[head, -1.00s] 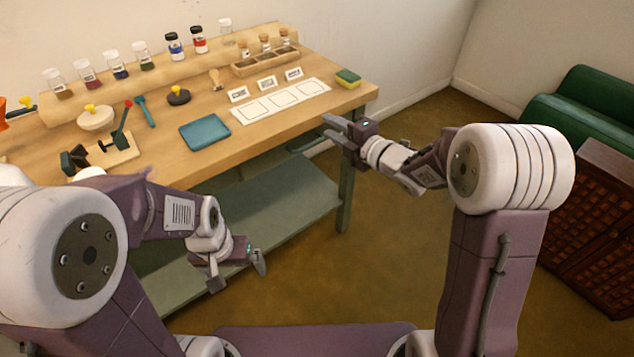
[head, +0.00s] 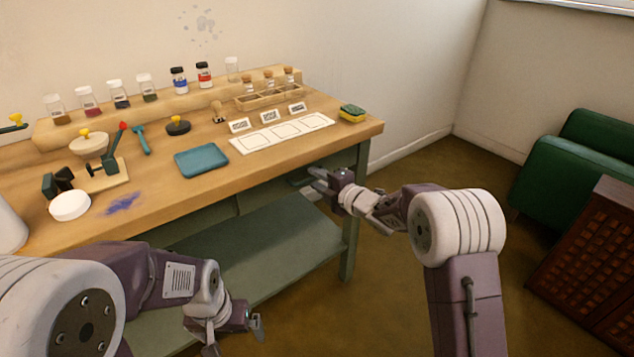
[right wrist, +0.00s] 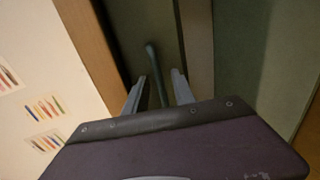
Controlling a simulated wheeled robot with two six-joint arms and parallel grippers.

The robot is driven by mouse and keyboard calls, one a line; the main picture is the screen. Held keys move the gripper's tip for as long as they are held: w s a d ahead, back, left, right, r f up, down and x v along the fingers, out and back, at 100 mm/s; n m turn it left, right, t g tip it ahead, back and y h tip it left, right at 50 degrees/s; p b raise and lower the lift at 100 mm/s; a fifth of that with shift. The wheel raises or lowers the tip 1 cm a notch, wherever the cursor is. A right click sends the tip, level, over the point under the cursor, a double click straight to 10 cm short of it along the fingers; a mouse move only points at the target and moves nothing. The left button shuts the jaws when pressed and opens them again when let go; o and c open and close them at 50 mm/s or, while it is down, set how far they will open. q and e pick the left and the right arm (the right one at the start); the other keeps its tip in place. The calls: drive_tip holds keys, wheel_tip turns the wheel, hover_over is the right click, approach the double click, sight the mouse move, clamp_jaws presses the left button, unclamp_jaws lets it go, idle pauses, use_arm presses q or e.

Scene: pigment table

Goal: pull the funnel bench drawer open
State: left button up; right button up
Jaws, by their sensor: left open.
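The funnel bench (head: 290,160) has a wooden top, and a green drawer front (head: 262,199) sits under its front edge. The drawer looks shut. In the right wrist view the drawer front (right wrist: 135,30) is dark green, with a bar handle (right wrist: 154,72) standing out from it. My right gripper (head: 312,186) is at the front of the bench, below the top. In its wrist view the fingers (right wrist: 158,82) are apart, one on each side of the handle, with a gap visible on both sides. My left gripper (head: 250,325) is open and empty, low in front of the bench's lower shelf.
The bench top holds a blue tray (head: 202,161), a white card strip (head: 282,133), a sponge (head: 352,114), jars and a press. A green lower shelf (head: 270,250) lies beneath. Floor is free to the right, before a green sofa (head: 570,170) and a dark cabinet (head: 595,260).

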drive_tip(key=shift+w+a, duration=0.1)
drive_tip(key=shift+w, duration=0.05)
clamp_jaws()
idle(1.4)
